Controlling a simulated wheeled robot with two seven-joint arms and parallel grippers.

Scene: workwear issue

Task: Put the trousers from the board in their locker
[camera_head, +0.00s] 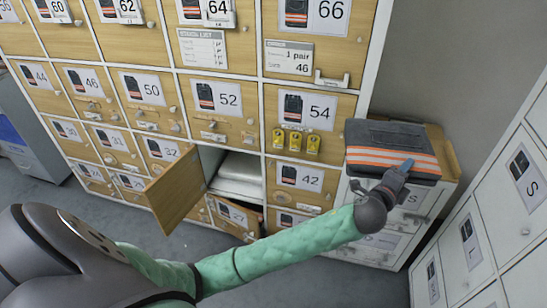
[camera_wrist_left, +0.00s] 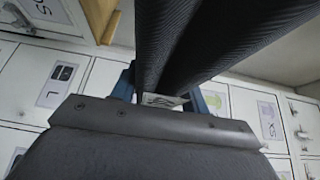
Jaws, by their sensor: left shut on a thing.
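The folded dark grey trousers (camera_head: 390,133) with orange and pale stripes are at the right in the head view, over the low cabinet. Their dark cloth fills the top of the left wrist view (camera_wrist_left: 205,40). My left gripper (camera_head: 404,166) is shut on their near edge; its blue fingers (camera_wrist_left: 168,97) flank the cloth. I cannot tell whether the trousers still touch the cabinet top. A card (camera_head: 288,58) on the locker wall reads "1 pair" and 46. The locker door labelled 46 (camera_head: 85,82) is closed, at the left. My right gripper is not in view.
A locker with its wooden door (camera_head: 175,190) swung out stands open in the lower middle, with white folded cloth (camera_head: 240,170) inside. The low wooden-topped cabinet (camera_head: 447,160) and white lockers (camera_head: 500,210) stand at the right.

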